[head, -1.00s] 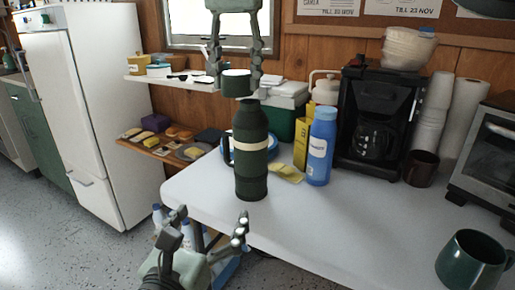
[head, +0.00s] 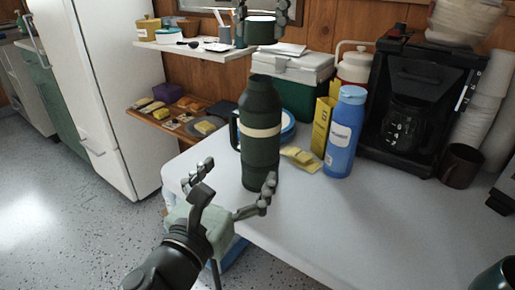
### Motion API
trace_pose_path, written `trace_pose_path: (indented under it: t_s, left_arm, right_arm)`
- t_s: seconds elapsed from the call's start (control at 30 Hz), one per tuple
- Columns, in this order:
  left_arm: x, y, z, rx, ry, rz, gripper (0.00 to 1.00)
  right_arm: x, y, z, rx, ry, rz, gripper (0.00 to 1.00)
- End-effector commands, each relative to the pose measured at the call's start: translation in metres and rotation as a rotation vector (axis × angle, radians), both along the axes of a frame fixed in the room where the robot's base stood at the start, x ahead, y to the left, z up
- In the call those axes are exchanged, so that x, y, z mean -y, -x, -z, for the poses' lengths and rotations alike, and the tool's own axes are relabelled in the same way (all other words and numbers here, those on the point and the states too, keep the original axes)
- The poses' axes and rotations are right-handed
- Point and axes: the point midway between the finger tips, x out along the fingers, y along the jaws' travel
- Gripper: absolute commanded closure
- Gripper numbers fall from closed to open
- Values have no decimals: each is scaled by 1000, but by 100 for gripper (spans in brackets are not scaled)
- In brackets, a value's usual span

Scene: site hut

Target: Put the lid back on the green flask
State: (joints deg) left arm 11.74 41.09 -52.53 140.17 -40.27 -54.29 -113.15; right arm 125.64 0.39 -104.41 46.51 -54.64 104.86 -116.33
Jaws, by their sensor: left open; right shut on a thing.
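The green flask (head: 259,158) stands upright near the table's front left edge. It has a cream band, a handle on its left side and a bare, lidless neck. The dark green lid (head: 262,32) is held by my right gripper (head: 262,16) at the top of the head view, well above the flask and apart from it. Most of the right gripper is cut off by the frame's top. My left gripper (head: 238,176) is open and empty, low in front of the flask. One fingertip overlaps the flask's lower right in the picture; I cannot tell whether it touches.
On the white table (head: 330,225), a blue bottle (head: 343,135), a yellow box (head: 321,128) and a green cooler (head: 300,95) stand right of and behind the flask. A coffee maker (head: 410,125) is farther right. The table's front middle is clear.

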Motion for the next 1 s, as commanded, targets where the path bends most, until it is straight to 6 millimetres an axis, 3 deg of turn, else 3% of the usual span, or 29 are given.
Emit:
trace_pose_path:
  t_s: [0.6,1.0]
  left_arm:
    - [30,-96,-1,1,0,-1,7]
    - [35,-111,0,0,0,0,7]
  right_arm:
    - [0,0,0,0,0,0,79]
    - [0,0,0,0,0,0,79]
